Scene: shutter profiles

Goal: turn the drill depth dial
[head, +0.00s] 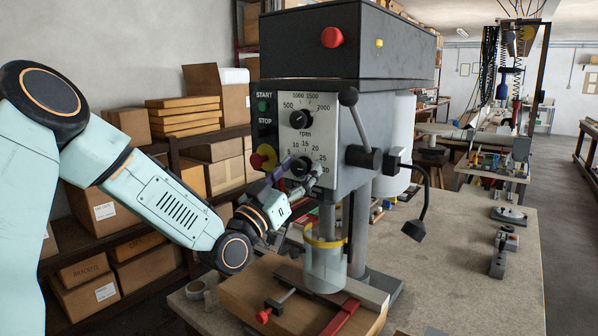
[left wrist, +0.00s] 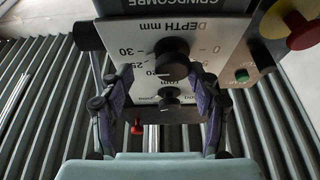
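The depth dial (head: 300,167) is a black knob low on the light front panel (head: 325,135) of the drill press. It also shows in the left wrist view (left wrist: 172,56), upside down, near the "DEPTH mm" lettering. My left gripper (head: 299,175) is at the panel in front of this dial and partly covers it. In the left wrist view its two purple-padded fingers (left wrist: 160,78) are apart, one on each side of the dial, with gaps between pads and knob. The fingers are open and hold nothing. My right gripper is not in view.
The rpm dial (head: 301,119) sits just above. A red-and-yellow stop knob (head: 263,158) is at the panel's left, close to my left gripper. A feed lever (head: 355,120) stands at the right. A clear chuck guard (head: 325,265) and wooden block (head: 255,300) are below.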

